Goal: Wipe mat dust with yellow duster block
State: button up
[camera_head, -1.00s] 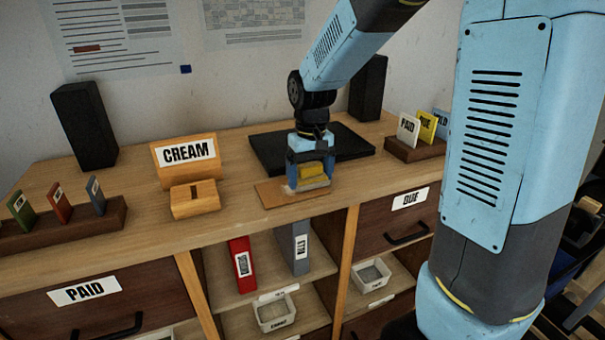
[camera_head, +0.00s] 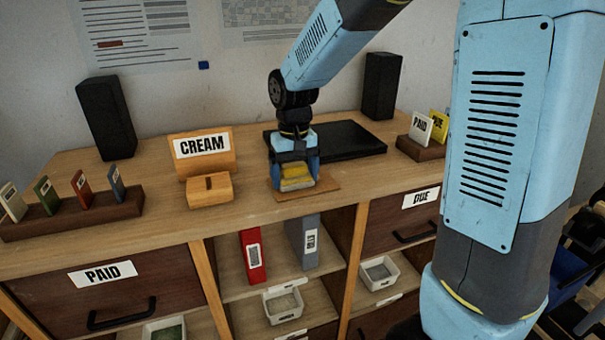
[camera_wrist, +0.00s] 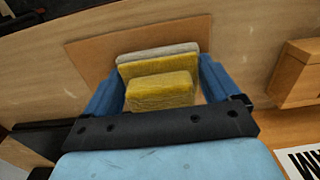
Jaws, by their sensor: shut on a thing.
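The yellow duster block (camera_head: 296,178) has a pale grey pad along its lower side. My gripper (camera_head: 294,182) is shut on it, pointing down over the brown mat (camera_head: 325,190). In the wrist view the duster (camera_wrist: 160,90) sits between my two blue fingers (camera_wrist: 160,85), with its grey pad (camera_wrist: 158,52) on the far side. The mat (camera_wrist: 88,55) spreads beneath it. The duster is at or just above the mat's left part; I cannot tell whether it touches. I cannot make out dust on the mat; part of it is hidden by the gripper and duster.
A wooden box (camera_head: 209,190) and a CREAM sign (camera_head: 204,153) stand close left of the mat. A black flat slab (camera_head: 345,141) lies behind. Card racks (camera_head: 75,216) and (camera_head: 420,150) stand at the far ends. The desk's front edge is close before the mat.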

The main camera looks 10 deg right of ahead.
aim_at(295, 165)
jog(key=shift+d+r, duration=0.1)
jog(key=shift+r, duration=3.75)
